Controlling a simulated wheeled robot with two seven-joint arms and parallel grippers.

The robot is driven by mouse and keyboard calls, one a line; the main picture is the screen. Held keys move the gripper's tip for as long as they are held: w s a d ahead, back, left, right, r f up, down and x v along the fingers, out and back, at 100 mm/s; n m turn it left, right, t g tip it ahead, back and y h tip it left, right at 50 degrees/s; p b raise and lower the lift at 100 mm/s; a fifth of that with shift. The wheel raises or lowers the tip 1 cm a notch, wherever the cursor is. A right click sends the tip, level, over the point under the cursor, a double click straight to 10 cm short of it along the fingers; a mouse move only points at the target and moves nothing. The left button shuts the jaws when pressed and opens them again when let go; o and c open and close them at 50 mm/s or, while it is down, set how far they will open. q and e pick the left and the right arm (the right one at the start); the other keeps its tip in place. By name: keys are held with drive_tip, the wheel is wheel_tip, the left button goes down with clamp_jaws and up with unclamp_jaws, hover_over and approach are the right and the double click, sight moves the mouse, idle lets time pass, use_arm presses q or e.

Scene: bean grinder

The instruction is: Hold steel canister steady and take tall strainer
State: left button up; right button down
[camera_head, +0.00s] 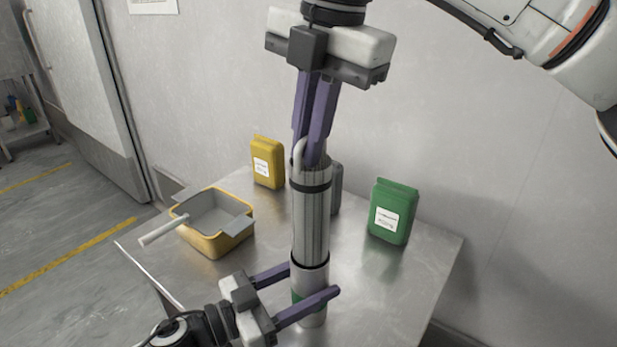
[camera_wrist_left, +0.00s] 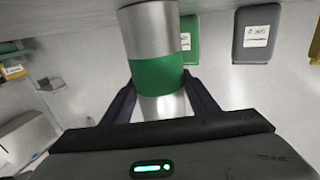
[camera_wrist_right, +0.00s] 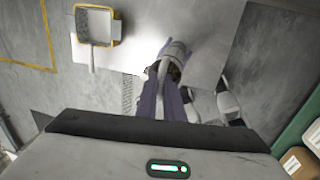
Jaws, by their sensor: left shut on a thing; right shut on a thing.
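The steel canister (camera_head: 309,317), a metal cylinder with a green band, stands upright on the table. It also shows in the left wrist view (camera_wrist_left: 157,72). My left gripper (camera_head: 313,281) is shut around its side at the green band. The tall strainer (camera_head: 311,225) is a long ribbed steel tube with black rings and a handle, upright directly above the canister and in line with it. How far its lower end sits inside the canister is hidden. My right gripper (camera_head: 313,160) points down and is shut on the strainer's top. The right wrist view shows the strainer's rim (camera_wrist_right: 177,48) between the fingers.
A steel table (camera_head: 400,285) carries a yellow-edged bin (camera_head: 213,243) with a light handle at left, a yellow pack (camera_head: 267,165), a green pack (camera_head: 391,212) and a grey pack (camera_head: 336,188) behind the strainer. A wall stands close behind. The table's right front is clear.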

idle(0.3)
use_arm(q)
drive_tip(key=o, duration=1.3)
drive_tip(key=shift+a, duration=0.1)
